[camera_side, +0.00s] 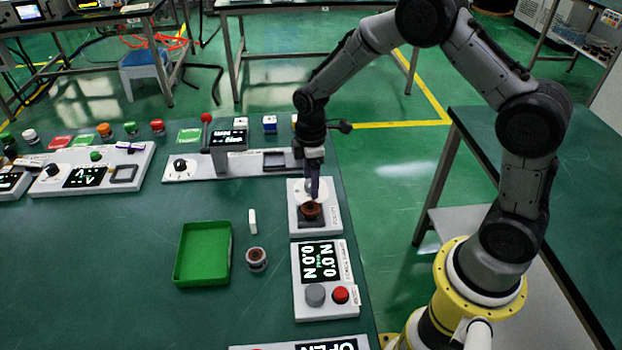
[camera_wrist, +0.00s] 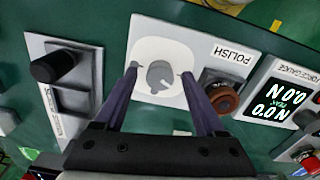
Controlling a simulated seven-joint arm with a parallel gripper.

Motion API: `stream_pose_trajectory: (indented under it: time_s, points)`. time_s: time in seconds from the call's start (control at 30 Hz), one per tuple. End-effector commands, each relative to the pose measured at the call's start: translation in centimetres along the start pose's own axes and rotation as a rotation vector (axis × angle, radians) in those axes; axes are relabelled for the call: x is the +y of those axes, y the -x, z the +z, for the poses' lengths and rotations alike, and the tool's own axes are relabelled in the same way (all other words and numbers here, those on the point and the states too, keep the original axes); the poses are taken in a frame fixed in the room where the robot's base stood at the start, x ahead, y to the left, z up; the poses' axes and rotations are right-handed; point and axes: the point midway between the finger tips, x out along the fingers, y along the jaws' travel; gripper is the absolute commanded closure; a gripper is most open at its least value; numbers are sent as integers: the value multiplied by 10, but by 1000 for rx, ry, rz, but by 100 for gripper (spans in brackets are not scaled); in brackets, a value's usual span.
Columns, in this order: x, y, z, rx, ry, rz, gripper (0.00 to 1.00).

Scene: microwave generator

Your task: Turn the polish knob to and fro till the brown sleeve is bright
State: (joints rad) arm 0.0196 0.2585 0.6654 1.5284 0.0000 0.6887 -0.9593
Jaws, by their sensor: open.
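The polish panel (camera_side: 332,228) is a white box under my gripper (camera_side: 314,192) in the side view. In the wrist view, the grey polish knob (camera_wrist: 160,76) sits on its white disc, with a pale pointer mark. My gripper (camera_wrist: 160,72) is open, with one dark finger to each side of the knob; I cannot tell whether either touches it. The brown sleeve (camera_wrist: 221,97) sits in a dark holder on the same panel, right of the right finger. It looks dark reddish brown. In the side view the sleeve (camera_side: 311,210) shows just below the fingers.
The force gauge (camera_side: 319,263), reading 0.0 N, adjoins the polish panel and has grey and red buttons. A green tray (camera_side: 178,268), a small white block (camera_side: 252,221) and a round brown-topped piece (camera_side: 257,259) stand to the left. A panel with a black knob (camera_wrist: 55,67) is nearby.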

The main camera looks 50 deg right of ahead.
Motion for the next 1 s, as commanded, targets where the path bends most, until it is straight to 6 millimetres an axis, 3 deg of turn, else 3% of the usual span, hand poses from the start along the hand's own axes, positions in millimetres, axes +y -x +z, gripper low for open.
stream_pose_trajectory:
  time_s: [0.23, 0.27, 0.63, 1.0]
  points:
    - [0, -1, 0, 0, 0, 0, 28]
    - [0, -1, 0, 0, 0, 0, 32]
    - [0, 0, 0, 0, 0, 0, 98]
    - [0, 0, 0, 0, -33, 0, 100]
